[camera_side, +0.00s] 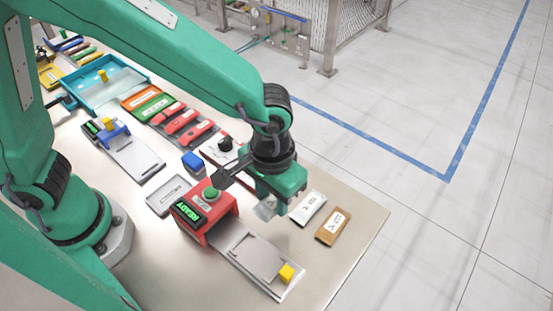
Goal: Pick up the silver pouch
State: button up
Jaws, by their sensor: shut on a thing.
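My gripper (268,197) is at the lower end of the green arm, low over the table, right of the red box. It is shut on a pale grey, flat thing that looks like the silver pouch (266,208). Only part of it shows; the green gripper body hides the rest, and I cannot tell whether it touches the table. A whitish pouch with a label (308,208) lies flat just right of my gripper. A brown pouch with a white label (332,226) lies beside it.
A red box with a green display and button (205,210) stands close left. A grey plate with a yellow block (286,273) lies in front. A grey tray (168,195) and blue block (193,161) are further left. The table's right corner is clear.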

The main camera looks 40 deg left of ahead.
aim_at(268, 215)
jog(key=shift+s+d+r, duration=0.3)
jog(key=shift+s+r, duration=0.15)
jog(key=shift+s, duration=0.25)
jog(key=shift+s+d+r, duration=0.3)
jog(key=shift+s+r, duration=0.15)
jog(key=shift+s, duration=0.25)
